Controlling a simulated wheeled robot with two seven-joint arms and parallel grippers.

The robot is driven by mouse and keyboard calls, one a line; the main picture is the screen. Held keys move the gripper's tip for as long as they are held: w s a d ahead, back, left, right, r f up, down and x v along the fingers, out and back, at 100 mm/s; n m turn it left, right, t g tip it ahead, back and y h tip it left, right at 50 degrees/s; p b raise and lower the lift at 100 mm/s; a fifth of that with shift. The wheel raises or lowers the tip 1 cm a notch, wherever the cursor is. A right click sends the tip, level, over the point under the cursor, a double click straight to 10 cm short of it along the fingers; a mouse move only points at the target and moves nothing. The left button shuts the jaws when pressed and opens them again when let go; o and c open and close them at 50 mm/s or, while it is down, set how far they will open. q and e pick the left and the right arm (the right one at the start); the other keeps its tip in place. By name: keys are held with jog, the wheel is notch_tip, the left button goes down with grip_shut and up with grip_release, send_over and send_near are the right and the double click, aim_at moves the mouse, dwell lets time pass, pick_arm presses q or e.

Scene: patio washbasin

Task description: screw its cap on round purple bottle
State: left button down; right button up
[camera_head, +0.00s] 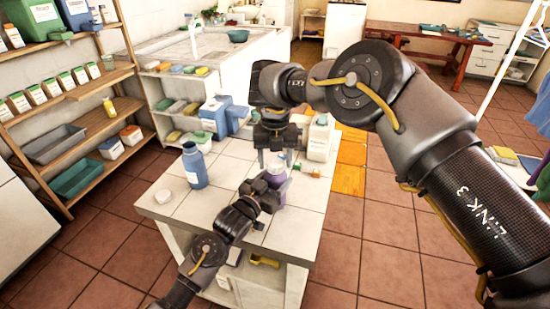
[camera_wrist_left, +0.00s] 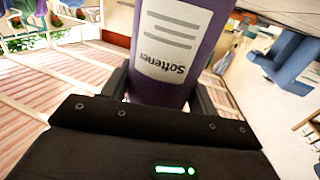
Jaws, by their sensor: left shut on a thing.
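The round purple bottle (camera_head: 277,181) stands upright at the counter's right front.
A white jug (camera_head: 320,138) stands behind right, near a small red-and-green item (camera_head: 308,171). Blue containers (camera_head: 222,116) are behind. The front left counter is clear.

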jog(key=c, duration=0.9)
jog(key=o, duration=1.2)
notch_tip(320, 180, up, 8)
jog(key=shift+f, duration=0.2)
pick_arm(q)
jog(key=shift+c, duration=1.6)
grip_release()
